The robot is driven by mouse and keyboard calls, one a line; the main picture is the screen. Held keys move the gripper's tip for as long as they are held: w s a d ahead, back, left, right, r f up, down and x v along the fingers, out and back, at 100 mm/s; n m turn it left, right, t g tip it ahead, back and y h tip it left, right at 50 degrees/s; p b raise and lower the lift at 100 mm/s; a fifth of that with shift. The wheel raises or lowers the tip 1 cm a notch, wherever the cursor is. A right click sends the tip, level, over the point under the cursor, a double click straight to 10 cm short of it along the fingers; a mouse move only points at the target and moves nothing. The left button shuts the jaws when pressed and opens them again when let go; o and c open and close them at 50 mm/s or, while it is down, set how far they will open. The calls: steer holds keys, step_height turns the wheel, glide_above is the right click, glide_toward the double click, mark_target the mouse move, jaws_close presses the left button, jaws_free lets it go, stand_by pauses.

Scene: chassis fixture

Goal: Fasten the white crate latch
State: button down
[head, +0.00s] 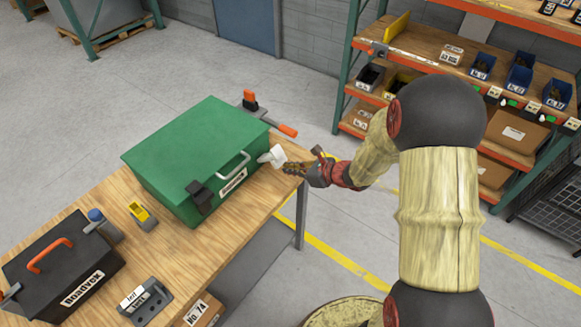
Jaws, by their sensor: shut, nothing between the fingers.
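A green crate (195,150) stands on the wooden table with its lid down. The white latch (272,156) is at the right end of its front face and appears to stick out from the crate. A black latch (200,196) sits at the left end of the same face. My gripper (286,168) is shut and empty, just right of the white latch with its fingertips pointing at it. I cannot tell whether the fingertips touch the latch.
A grey handle (233,166) and a label lie between the latches. An orange-handled clamp (270,117) is at the table's back edge behind the crate. A black toolbox (62,265), a yellow item (142,216) and a grey block (145,300) are on the left. A shelf rack (450,70) stands behind.

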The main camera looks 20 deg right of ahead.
mark_target(276, 147)
steer(key=r+g+p, duration=0.1)
steer(key=p, duration=0.3)
steer(key=r+g+h+p, duration=0.1)
steer(key=r+p, duration=0.1)
steer(key=p, duration=0.1)
steer(key=w+a+r+g+h+p, duration=0.1)
steer(key=r+p, duration=0.1)
steer(key=p, duration=0.2)
steer(key=shift+w+p, duration=0.1)
steer(key=shift+p, duration=0.2)
steer(key=r+g+h+p, duration=0.1)
steer(key=p, duration=0.4)
steer(key=w+a+r+g+p, duration=0.1)
steer(key=p, duration=0.3)
steer(key=shift+w+h+p, duration=0.25)
steer(key=shift+h+p, duration=0.1)
steer(key=shift+h, duration=0.05)
steer(key=w+r+p, duration=0.1)
steer(key=p, duration=0.2)
steer(key=shift+a, duration=0.35)
steer(key=shift+w+a+r+p, duration=0.3)
steer(key=shift+w+p, duration=0.1)
steer(key=shift+p, duration=0.4)
steer(key=shift+w+a+r, duration=0.1)
steer(key=shift+w+r, duration=0.1)
steer(key=shift+w, duration=0.05)
